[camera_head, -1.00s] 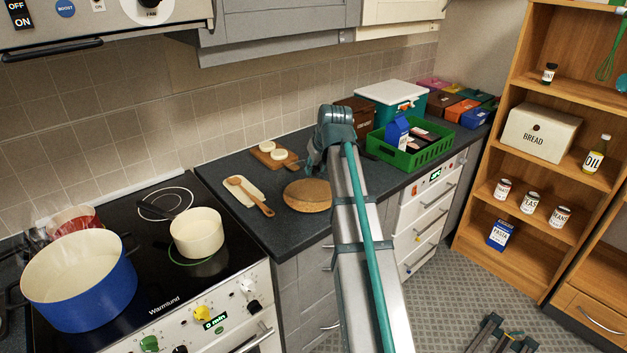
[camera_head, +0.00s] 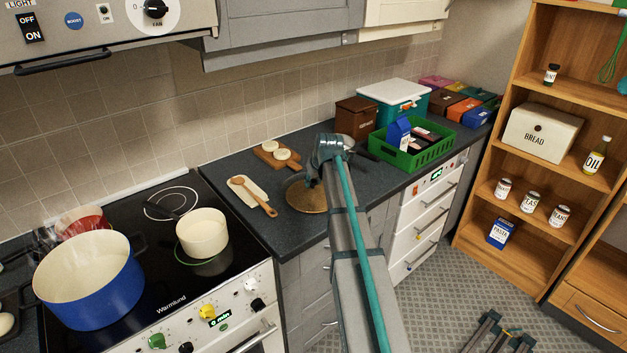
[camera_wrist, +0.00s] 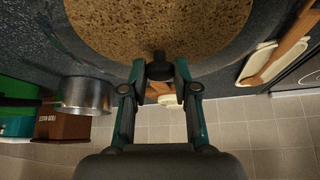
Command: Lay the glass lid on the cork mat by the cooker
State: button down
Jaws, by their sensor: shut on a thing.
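The glass lid (camera_wrist: 222,58) is clear, with a dark knob (camera_wrist: 159,69). My gripper (camera_wrist: 159,88) is shut on that knob in the wrist view. The round brown cork mat (camera_wrist: 160,22) shows through the glass, and the lid's rim reaches past the mat's edge there. In the head view the cork mat (camera_head: 307,199) lies on the dark counter to the right of the cooker (camera_head: 160,275), with my gripper (camera_head: 313,181) just above it. I cannot tell whether the lid touches the mat.
A board with a wooden spoon (camera_head: 258,199) lies left of the mat, and a small chopping board (camera_head: 268,157) behind it. A metal pan (camera_wrist: 86,95) stands beyond my gripper. A green crate (camera_head: 412,157) is to the right. A blue pot (camera_head: 95,290) steams on the cooker.

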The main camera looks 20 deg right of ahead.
jog(key=shift+f, duration=0.2)
jog(key=shift+f, duration=0.1)
jog(key=c, duration=0.9)
grip_release()
jog(key=b+v, duration=0.2)
jog(key=v, duration=1)
jog(key=shift+r+b, duration=0.2)
jog(key=shift+b, duration=0.1)
